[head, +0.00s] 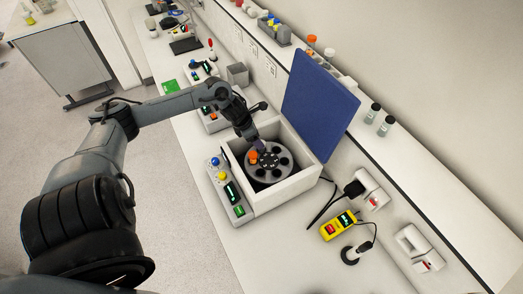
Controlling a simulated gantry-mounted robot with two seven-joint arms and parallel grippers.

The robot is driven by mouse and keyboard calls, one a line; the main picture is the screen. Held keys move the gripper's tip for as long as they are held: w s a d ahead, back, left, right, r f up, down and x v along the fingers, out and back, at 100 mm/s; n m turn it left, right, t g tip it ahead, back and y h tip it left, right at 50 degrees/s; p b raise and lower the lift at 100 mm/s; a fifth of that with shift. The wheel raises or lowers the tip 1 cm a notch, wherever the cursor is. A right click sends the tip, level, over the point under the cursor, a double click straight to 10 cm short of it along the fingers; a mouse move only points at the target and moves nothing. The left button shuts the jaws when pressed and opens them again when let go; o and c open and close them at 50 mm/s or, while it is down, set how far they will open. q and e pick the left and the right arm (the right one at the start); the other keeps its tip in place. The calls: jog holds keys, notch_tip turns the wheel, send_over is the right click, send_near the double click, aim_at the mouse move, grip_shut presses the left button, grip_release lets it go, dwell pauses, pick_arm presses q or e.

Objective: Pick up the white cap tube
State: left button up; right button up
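An open white centrifuge (283,198) with a raised blue lid (318,105) stands on the bench. Its round grey rotor (268,174) has dark slots, and an orange cap (253,157) shows at the rotor's upper left. My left gripper (259,146) is over the rotor's far edge, close to the orange cap. Its fingers are too small and dark to tell open from shut. A small white-looking cap (330,52) shows on the shelf behind the lid, next to an orange cap (312,39); I cannot tell for sure that it is the white cap tube. My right gripper is out of view.
The control panel (229,187) is on the centrifuge's left side. Two dark-capped vials (379,119) stand on the shelf. A grey bin (238,74) stands behind. The front bench is fairly clear.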

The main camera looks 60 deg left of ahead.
aim_at(261, 151)
pick_arm(q)
jog(key=x, duration=0.2)
jog(key=p+x, duration=0.1)
jog(key=x, duration=0.1)
jog(key=shift+d+f, duration=0.15)
jog(key=shift+d, duration=0.25)
jog(key=shift+w+f, duration=0.15)
jog(key=shift+f, duration=0.3)
jog(key=shift+c, duration=0.4)
jog(key=c, duration=1)
jog(key=shift+c, duration=0.3)
